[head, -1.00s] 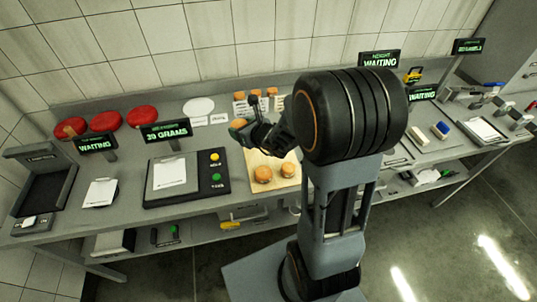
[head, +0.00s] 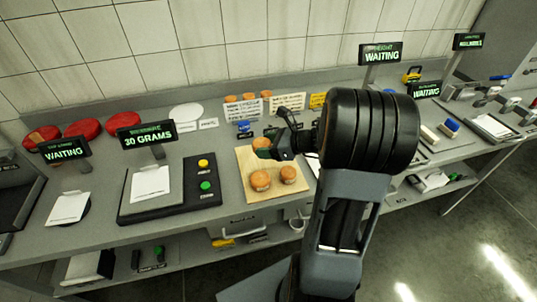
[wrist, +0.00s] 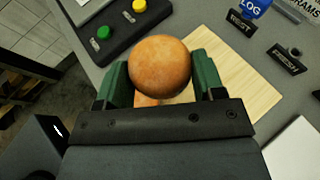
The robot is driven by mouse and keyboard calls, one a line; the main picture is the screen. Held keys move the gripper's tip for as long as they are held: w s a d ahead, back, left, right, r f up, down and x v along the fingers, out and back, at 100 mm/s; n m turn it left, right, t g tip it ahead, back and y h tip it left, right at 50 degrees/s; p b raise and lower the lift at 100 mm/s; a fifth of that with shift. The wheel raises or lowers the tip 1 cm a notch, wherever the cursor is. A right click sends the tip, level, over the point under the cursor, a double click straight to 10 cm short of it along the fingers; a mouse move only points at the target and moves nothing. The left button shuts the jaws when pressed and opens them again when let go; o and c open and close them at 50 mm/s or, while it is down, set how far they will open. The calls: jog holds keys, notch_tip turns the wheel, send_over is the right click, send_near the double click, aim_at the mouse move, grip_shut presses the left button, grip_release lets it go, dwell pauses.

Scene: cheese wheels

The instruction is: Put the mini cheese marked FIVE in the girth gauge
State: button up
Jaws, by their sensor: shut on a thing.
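My gripper (head: 268,148) is shut on a round orange-brown mini cheese (wrist: 160,66), which sits between the green fingers (wrist: 161,80) in the wrist view. It also shows in the head view (head: 261,143), above the back part of the wooden board (head: 247,158). No number can be read on the held cheese. Two similar cheeses (head: 260,180) (head: 288,174) lie on the board in front of it. Part of another orange shape (wrist: 147,100) shows under the held cheese in the wrist view. I cannot tell which station is the girth gauge; several signs read WAITING (head: 380,53).
A scale (head: 130,207) with yellow and green buttons and a sign reading 30 GRAMS (head: 147,136) stands left of the board. Red wheels (head: 82,129) lie behind. Small orange pieces (head: 249,97) stand at the back by paper cards. A blue LOG thing (wrist: 256,7) is behind the board.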

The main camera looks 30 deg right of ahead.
jog(key=w+d+f, duration=0.1)
jog(key=w+f, duration=0.1)
jog(key=w+d+f, duration=0.1)
jog(key=w+f, duration=0.1)
jog(key=w+d+f, duration=0.2)
jog(key=w+f, duration=0.1)
jog(key=shift+d+p, duration=0.1)
jog(key=shift+p, duration=0.25)
jog(key=f, duration=0.3)
jog(key=shift+w+d+p, duration=0.1)
jog(key=shift+w+p, duration=0.15)
jog(key=shift+p, duration=0.15)
jog(key=shift+f, duration=0.3)
jog(key=shift+f, duration=0.2)
jog(key=o, duration=1)
jog(key=shift+c, duration=0.2)
jog(key=shift+r, duration=0.1)
